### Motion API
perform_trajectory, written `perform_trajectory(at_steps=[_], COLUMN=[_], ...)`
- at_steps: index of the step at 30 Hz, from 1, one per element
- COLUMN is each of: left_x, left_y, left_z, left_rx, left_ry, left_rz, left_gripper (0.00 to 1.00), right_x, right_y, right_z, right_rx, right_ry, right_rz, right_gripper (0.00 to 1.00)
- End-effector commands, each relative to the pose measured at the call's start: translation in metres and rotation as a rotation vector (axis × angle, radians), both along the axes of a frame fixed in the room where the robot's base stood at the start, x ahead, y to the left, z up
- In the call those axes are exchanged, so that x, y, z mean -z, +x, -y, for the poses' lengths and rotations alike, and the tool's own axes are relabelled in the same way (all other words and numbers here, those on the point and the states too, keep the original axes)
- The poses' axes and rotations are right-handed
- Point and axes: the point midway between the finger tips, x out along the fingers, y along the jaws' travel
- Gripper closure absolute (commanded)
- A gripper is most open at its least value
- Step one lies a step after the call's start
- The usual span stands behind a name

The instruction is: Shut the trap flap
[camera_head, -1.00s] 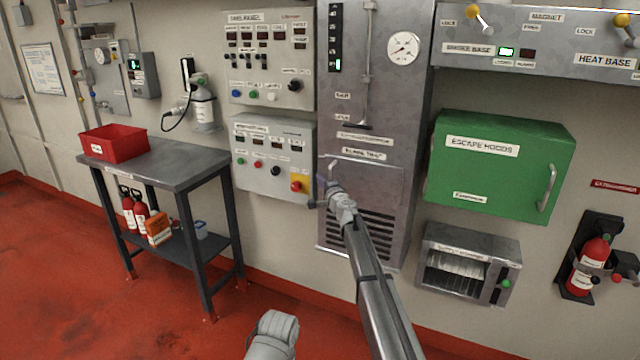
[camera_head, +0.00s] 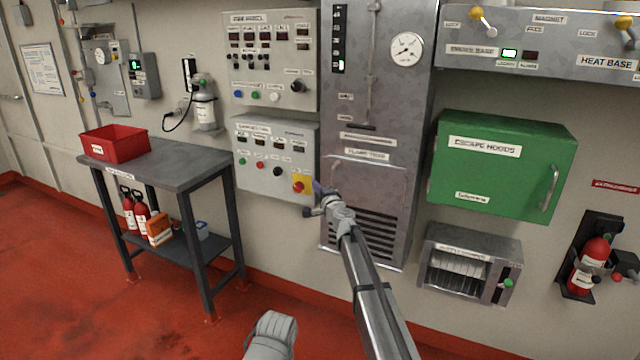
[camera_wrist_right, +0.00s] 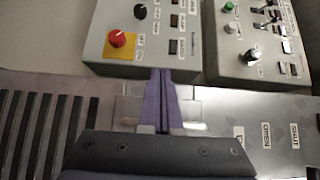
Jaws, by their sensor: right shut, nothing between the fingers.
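The metal cabinet (camera_head: 409,85) carries a flame trap label (camera_head: 367,154). Below the label is a flat metal panel, seemingly the trap flap (camera_head: 382,182); I cannot tell whether it stands ajar. My right gripper (camera_head: 318,188) is at the panel's left edge, near the cabinet's side, shut and empty. In the right wrist view its purple fingers (camera_wrist_right: 158,95) are together, over the metal front by the control box's edge. Whether they touch the panel is unclear. Small OPEN and SHUT labels (camera_wrist_right: 266,135) show right of the fingers there.
Vent slats (camera_head: 362,232) are below the panel. A green escape hood box (camera_head: 500,175) and a lower metal unit (camera_head: 468,238) are at right. A table (camera_head: 165,163) stands at left.

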Motion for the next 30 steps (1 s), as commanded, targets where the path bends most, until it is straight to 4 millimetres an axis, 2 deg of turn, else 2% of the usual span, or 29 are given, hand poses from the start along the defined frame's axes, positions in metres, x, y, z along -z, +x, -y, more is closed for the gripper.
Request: perform_trajectory(at_steps=[1, 9, 17, 20, 23, 25, 28, 30], left_x=[0.0, 0.0, 0.0, 0.0, 0.0, 0.0, 0.0, 0.0], left_y=[0.0, 0.0, 0.0, 0.0, 0.0, 0.0, 0.0, 0.0], left_z=[0.0, 0.0, 0.0, 0.0, 0.0, 0.0, 0.0, 0.0], left_rx=[0.0, 0.0, 0.0, 0.0, 0.0, 0.0, 0.0, 0.0], left_ry=[0.0, 0.0, 0.0, 0.0, 0.0, 0.0, 0.0, 0.0], left_rz=[0.0, 0.0, 0.0, 0.0, 0.0, 0.0, 0.0, 0.0], left_gripper=[0.0, 0.0, 0.0, 0.0, 0.0, 0.0, 0.0, 0.0], right_x=[0.0, 0.0, 0.0, 0.003, 0.014, 0.033, 0.074, 0.105], right_y=[-0.016, -0.064, -0.075, -0.088, -0.123, -0.159, -0.218, -0.258], right_z=[-0.008, -0.037, -0.045, -0.05, -0.061, -0.07, -0.073, -0.066], right_rx=[-0.003, -0.004, -0.006, -0.047, -0.156, -0.268, -0.441, -0.546], right_ry=[0.0, 0.0, -0.003, -0.055, -0.198, -0.346, -0.576, -0.722], right_rz=[0.0, 0.0, 0.0, 0.005, 0.004, -0.018, -0.093, -0.171], right_gripper=[1.0, 1.0, 1.0, 1.0, 1.0, 1.0, 1.0, 1.0])
